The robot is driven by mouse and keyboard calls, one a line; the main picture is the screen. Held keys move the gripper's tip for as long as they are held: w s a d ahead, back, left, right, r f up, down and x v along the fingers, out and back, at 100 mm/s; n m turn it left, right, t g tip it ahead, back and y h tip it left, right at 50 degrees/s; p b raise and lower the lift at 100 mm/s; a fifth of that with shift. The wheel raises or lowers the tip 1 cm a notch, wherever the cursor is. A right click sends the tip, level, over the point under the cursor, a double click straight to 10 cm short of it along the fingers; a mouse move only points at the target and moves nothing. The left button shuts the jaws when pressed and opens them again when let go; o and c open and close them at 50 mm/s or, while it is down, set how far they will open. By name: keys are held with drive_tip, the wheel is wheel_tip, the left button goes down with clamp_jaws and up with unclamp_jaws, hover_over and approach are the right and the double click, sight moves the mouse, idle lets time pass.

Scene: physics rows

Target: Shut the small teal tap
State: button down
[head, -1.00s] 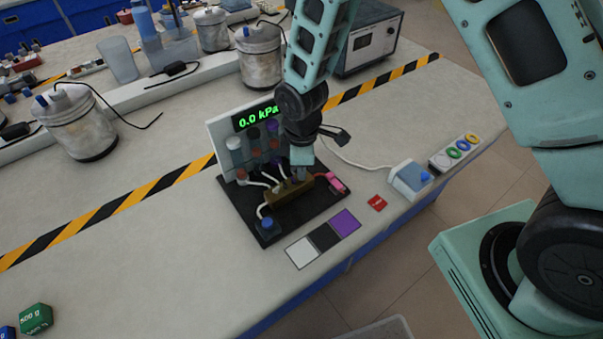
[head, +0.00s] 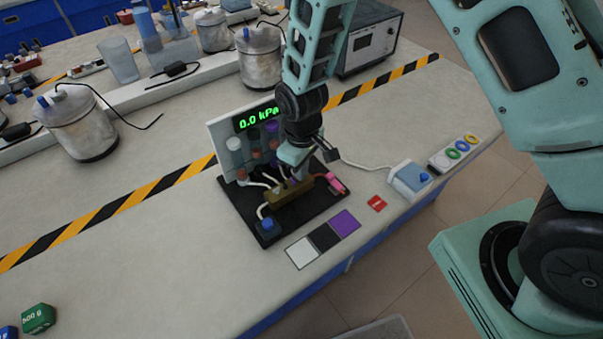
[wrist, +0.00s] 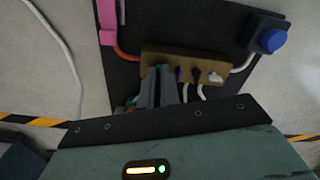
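A brown-gold manifold block (head: 291,192) lies on a black base board (head: 240,211). It also shows in the wrist view (wrist: 190,62), with thin tubes and small dark and purple fittings along it. My gripper (head: 293,176) points down at the block. In the wrist view my fingers (wrist: 158,72) are close together, with their tips at the block's edge. I cannot make out the teal tap for certain; it may be hidden at or between my fingertips. A small teal bit shows left of my fingers, too small to name. I cannot tell whether my fingers hold anything.
A panel with a lit display (head: 258,117) reading 0.0 kPa stands behind the block. A pink clip (head: 336,182) and a blue knob (head: 268,223) flank it. White, black and purple squares (head: 322,238) lie in front.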

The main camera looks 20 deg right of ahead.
drive_tip(key=shift+m+p, duration=0.3)
drive_tip(key=shift+m, duration=0.9)
drive_tip(key=c, duration=2)
unclamp_jaws()
drive_tip(key=shift+m, duration=0.7)
drive_tip(key=shift+o, duration=0.3)
drive_tip(key=shift+r+p, duration=2.85)
drive_tip(key=shift+r, duration=0.7)
